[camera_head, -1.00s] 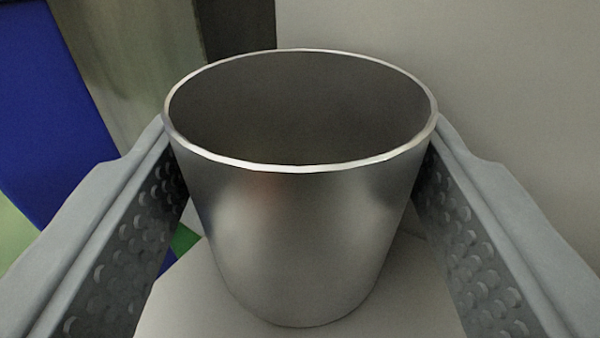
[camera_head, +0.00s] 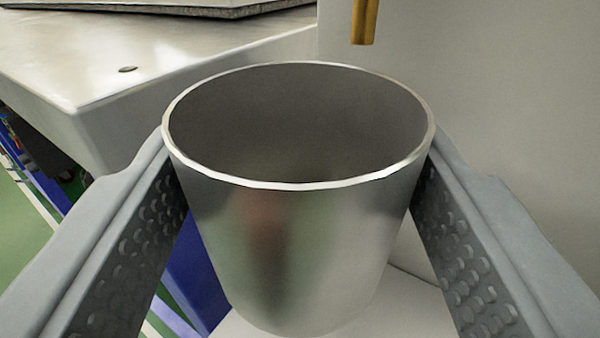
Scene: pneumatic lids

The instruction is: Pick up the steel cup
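The steel cup (camera_head: 295,240) is a shiny, empty metal tumbler with a bright rim, upright between the two fingers of my gripper (camera_head: 298,160). The grey fingers with dimpled inner pads touch the cup on its left and right sides near the rim. My gripper is shut on the cup. The cup appears lifted, with a white surface (camera_head: 400,305) and the floor showing past its lower part. Its far side is hidden.
A pale metal worktop (camera_head: 190,60) with a rounded corner lies behind on the left. A yellow-brown rod (camera_head: 365,22) hangs at the top, behind the cup. A plain grey wall-like surface (camera_head: 500,100) fills the right. Green floor (camera_head: 20,225) shows low at left.

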